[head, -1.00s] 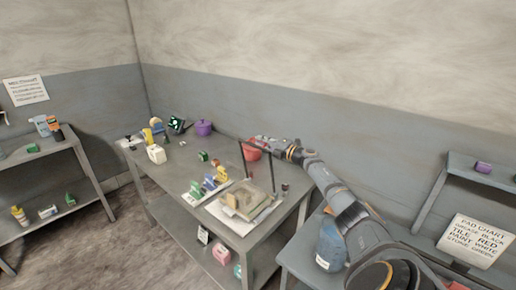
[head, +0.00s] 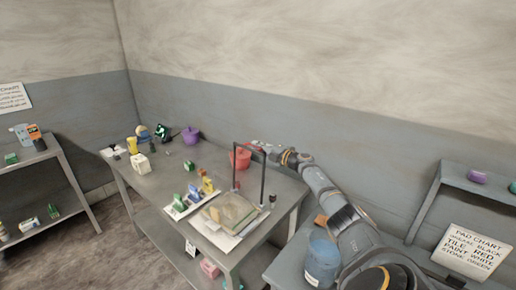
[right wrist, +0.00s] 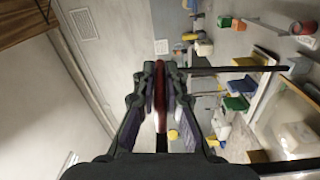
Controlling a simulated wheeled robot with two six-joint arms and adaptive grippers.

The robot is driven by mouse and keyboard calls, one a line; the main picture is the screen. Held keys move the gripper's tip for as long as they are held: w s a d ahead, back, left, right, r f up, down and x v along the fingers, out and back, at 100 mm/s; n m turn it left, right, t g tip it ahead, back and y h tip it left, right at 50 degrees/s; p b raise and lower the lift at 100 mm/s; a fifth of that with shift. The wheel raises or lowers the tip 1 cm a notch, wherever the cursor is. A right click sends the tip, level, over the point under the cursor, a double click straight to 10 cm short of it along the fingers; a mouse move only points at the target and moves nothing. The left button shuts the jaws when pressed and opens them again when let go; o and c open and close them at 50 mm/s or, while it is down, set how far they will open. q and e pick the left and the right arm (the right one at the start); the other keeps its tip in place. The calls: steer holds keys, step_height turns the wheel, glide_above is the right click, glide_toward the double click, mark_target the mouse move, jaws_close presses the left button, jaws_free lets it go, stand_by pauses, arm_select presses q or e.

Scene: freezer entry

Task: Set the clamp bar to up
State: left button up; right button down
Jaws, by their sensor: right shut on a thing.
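The clamp bar (head: 263,178) is a dark U-shaped frame standing upright over a flat board (head: 231,211) on the middle table. In the right wrist view, its dark uprights (right wrist: 235,69) run off to the right and a red grip (right wrist: 161,112) lies between my fingers. My right gripper (head: 255,147) is at the top of the bar in the head view. In the right wrist view, my right gripper (right wrist: 161,75) is shut on the red grip. The bar's top is partly hidden by the gripper. My left gripper is not in view.
A red pot (head: 241,159) stands just behind the bar, and a purple pot (head: 190,135) farther left. Small coloured blocks (head: 193,192) are left of the board. A blue container (head: 322,262) stands on the right table, below my right arm. Shelves (head: 40,180) stand at left.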

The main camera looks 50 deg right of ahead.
steer(key=c, duration=1.4)
jaws_free()
steer(key=shift+w, duration=0.1)
steer(key=shift+s, duration=0.35)
steer(key=s, duration=0.6)
steer(key=shift+s+d, duration=0.25)
steer(key=shift+s, duration=0.1)
